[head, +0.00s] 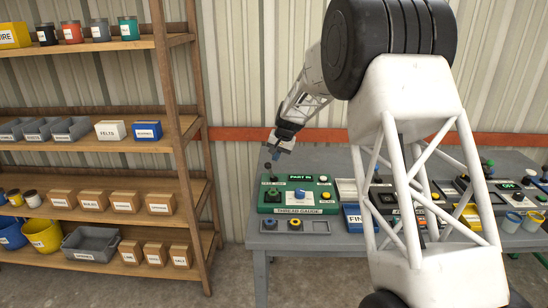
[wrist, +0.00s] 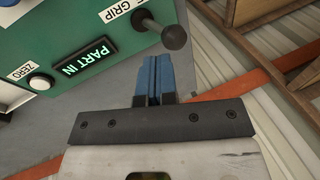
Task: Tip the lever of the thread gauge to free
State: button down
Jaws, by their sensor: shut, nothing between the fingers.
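The thread gauge (head: 325,210) is a green box on the grey table in the head view. Its display reads PART IN, and its green face (wrist: 70,20) fills the upper left of the wrist view. The lever (wrist: 176,37) is a metal stem with a dark ball knob, beside a label that reads GRIP. It stands at the gauge's left in the head view (head: 268,166). My gripper (wrist: 154,60) has blue fingers pressed together with nothing between them. In the head view my gripper (head: 276,154) is just above the lever; the fingertips appear close to the knob but apart from it.
A white button (wrist: 40,82) marked ZERO is beside the display. A grey tray (head: 310,227) with two knobs lies in front of the gauge. Other panels and cups crowd the table's right, partly behind my arm. A wooden shelf (head: 187,130) stands at left.

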jog(key=v, duration=1.2)
jog(key=shift+d, duration=0.4)
jog(key=shift+s+f, duration=0.1)
jog(key=s+d+r+h, duration=0.1)
jog(key=s+d+r, duration=0.25)
jog(key=s, duration=0.65)
jog(key=s+d+r, duration=0.2)
jog(key=s+d, duration=0.2)
jog(key=s, duration=0.7)
jog(key=s+d+r+h, duration=0.1)
jog(key=s+d+r, duration=0.2)
jog(key=s, duration=0.7)
jog(key=s+d+f, duration=0.2)
jog(key=s, duration=0.8)
jog(key=s+d+f+n+h, duration=0.1)
jog(key=s+d+f, duration=0.1)
jog(key=s, duration=0.8)
jog(key=s+d+f, duration=0.2)
jog(key=s+f, duration=0.1)
jog(key=s, duration=0.8)
jog(key=shift+f+t+h, duration=0.3)
jog(key=shift+t, duration=0.1)
